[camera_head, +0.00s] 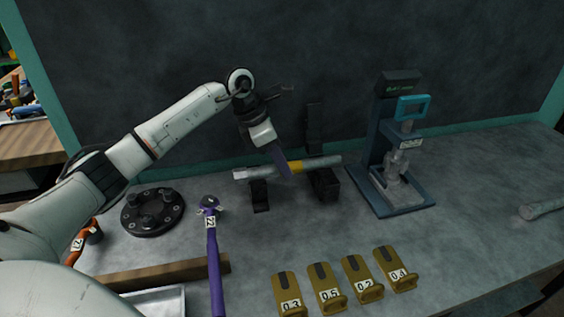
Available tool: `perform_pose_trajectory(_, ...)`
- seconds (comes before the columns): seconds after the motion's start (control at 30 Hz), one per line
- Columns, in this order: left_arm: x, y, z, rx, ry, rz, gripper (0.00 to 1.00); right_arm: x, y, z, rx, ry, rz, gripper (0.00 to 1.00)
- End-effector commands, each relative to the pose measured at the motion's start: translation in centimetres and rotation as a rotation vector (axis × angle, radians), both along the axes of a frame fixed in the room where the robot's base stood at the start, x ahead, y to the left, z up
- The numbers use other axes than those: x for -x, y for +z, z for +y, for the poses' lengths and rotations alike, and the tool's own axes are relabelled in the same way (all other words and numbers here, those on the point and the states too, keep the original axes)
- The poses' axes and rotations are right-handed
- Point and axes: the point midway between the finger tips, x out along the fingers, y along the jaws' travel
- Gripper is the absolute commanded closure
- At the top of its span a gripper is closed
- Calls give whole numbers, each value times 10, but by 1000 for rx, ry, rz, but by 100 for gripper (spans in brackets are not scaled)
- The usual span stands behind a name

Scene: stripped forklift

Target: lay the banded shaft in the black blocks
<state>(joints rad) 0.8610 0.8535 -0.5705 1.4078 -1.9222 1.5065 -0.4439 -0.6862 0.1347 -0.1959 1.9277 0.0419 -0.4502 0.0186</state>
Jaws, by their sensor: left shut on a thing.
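The banded shaft (322,162) is a grey bar with a yellow band near its middle. It lies roughly level across the two black blocks, the left block (260,197) and the right block (326,187). I cannot tell whether it rests in them or hangs just above. My left gripper (283,168) points down and is shut on the shaft just left of the yellow band. Its fingers hide part of the shaft there. My right gripper is not in view.
A dark blue press (380,140) stands right of the blocks. A black round flange (152,210) and a purple-handled tool (212,250) lie left. Several numbered brass gauges (327,285) line the front. A grey bar (540,209) lies far right. A dark upright (314,128) stands behind the shaft.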

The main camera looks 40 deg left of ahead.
Motion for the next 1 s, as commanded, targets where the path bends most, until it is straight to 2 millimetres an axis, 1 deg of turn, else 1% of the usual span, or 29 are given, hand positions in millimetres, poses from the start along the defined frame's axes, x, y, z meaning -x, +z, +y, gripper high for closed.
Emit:
perform_pose_trajectory(0.03,-2,3,0,3,1,-9,100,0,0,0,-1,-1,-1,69)
perform_pose_trajectory(0.3,-1,2,0,3,1,-9,100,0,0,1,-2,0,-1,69)
perform_pose_trajectory(0.33,-1,2,0,3,1,-9,74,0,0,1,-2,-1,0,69)
perform_pose_trajectory(0.43,-1,2,0,2,0,-7,57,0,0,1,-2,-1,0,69)
perform_pose_trajectory(0.47,-1,1,0,2,0,-7,53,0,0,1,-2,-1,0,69)
perform_pose_trajectory(0.67,0,0,0,1,0,-3,53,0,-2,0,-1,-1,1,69)
perform_pose_trajectory(0.7,2,-5,0,-2,0,7,53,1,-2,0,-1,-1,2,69)
perform_pose_trajectory(0.77,2,-3,0,-2,0,5,53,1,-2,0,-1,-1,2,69)
perform_pose_trajectory(0.87,3,5,3,-2,1,1,53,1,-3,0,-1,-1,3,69)
perform_pose_trajectory(1.0,10,29,10,-2,2,-3,53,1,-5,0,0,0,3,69)
